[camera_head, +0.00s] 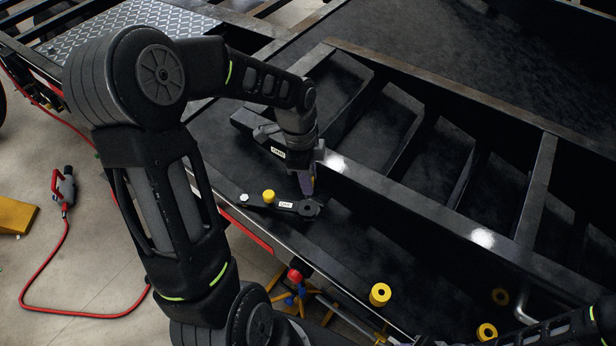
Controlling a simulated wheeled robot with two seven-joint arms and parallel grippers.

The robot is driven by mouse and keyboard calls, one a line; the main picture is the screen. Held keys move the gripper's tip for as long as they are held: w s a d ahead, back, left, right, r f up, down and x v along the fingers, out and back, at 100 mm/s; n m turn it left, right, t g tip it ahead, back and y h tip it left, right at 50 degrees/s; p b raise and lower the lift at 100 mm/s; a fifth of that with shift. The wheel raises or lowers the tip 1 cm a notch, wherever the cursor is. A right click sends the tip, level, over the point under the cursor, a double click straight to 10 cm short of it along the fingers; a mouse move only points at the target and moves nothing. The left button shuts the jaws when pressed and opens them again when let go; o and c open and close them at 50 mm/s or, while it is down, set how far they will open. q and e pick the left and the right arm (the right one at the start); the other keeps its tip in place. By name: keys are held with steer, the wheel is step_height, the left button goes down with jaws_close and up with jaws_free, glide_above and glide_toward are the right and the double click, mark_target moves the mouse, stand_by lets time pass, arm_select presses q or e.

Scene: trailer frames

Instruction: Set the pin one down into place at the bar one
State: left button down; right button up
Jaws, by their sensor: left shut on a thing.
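The bar (285,205) is a short dark piece with a white label, lying on the black trailer frame. A yellow knob (268,196) and a small white-headed piece stand on it, and its right end is a dark ring. My left gripper (307,186) points down just above and behind that ring end. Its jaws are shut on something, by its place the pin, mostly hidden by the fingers. I cannot tell whether it touches the ring. My right arm shows at the lower right, but its gripper is outside the view.
Raised black cross members (400,190) form slots behind the bar. A red hose (66,265) lies on the floor at left. The frame's front edge runs just before the bar.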

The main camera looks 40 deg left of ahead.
mark_target(308, 198)
arm_select(q)
steer(key=shift+f, duration=0.1)
steer(key=shift+d+f+b, duration=0.1)
steer(key=shift+f+b, duration=0.95)
steer(key=shift+f, duration=0.15)
steer(key=shift+f+b, duration=2.4)
steer(key=shift+f, duration=0.8)
steer(key=c, duration=1)
jaws_free()
steer(key=r, duration=0.5)
steer(key=a+r, duration=0.1)
steer(key=r, duration=0.2)
steer(key=shift+s+b, duration=0.2)
steer(key=shift+b, duration=0.1)
steer(key=shift+f, duration=0.1)
